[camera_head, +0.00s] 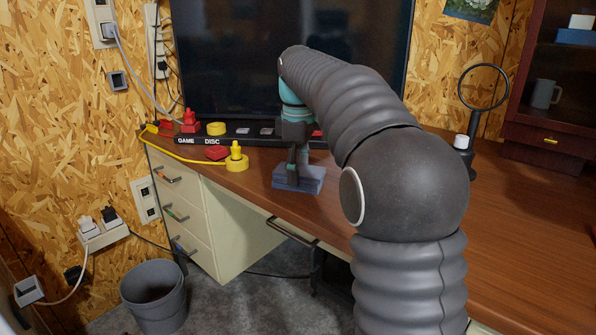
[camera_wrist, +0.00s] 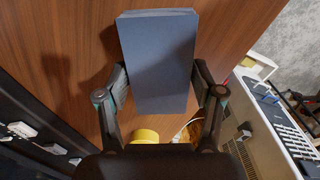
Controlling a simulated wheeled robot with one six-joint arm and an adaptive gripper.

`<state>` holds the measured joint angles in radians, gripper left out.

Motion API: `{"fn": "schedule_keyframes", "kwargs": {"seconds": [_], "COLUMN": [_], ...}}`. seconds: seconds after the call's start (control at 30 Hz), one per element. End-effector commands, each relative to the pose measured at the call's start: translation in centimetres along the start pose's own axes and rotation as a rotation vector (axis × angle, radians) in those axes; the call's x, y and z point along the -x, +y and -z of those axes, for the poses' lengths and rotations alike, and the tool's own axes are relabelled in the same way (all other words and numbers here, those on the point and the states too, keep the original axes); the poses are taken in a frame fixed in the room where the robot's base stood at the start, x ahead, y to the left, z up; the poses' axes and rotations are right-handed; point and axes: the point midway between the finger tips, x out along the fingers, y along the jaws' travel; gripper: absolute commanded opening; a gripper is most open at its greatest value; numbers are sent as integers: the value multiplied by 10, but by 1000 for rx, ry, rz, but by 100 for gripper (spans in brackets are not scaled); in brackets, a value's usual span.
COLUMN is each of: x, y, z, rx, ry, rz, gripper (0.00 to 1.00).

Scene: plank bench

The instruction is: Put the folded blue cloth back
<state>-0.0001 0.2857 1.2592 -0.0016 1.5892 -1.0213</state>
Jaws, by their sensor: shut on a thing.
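The folded blue cloth (camera_head: 312,181) is a flat blue-grey block at the desk's front part, below my gripper (camera_head: 298,165) in the head view. In the wrist view the cloth (camera_wrist: 158,60) lies between the two fingers of my gripper (camera_wrist: 160,92), which are shut on its sides. It is level or nearly so, over the brown wooden desk top (camera_head: 400,205). I cannot tell whether it touches the wood or hangs just above it. My arm hides part of the desk behind it.
Left of the cloth stand a yellow knobbed piece (camera_head: 236,160) and a red piece (camera_head: 216,153). Behind is a dark strip labelled GAME and DISC (camera_head: 200,141), before a large black screen (camera_head: 230,60). A magnifier stand (camera_head: 464,150) is at right. A grey bin (camera_head: 153,296) is on the floor.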

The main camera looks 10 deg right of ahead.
Motion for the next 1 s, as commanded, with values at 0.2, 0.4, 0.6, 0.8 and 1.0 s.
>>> {"fn": "schedule_keyframes", "kwargs": {"seconds": [0.2,0.4,0.6,0.8,1.0], "x": [1,0,0,6,38], "y": [0,0,0,0,1], "z": [0,0,0,0,0], "rx": [0,0,0,0,0], "ry": [0,0,0,1,2], "rz": [-1,0,-1,-2,-3], "gripper": [39,92,92,92,92]}}
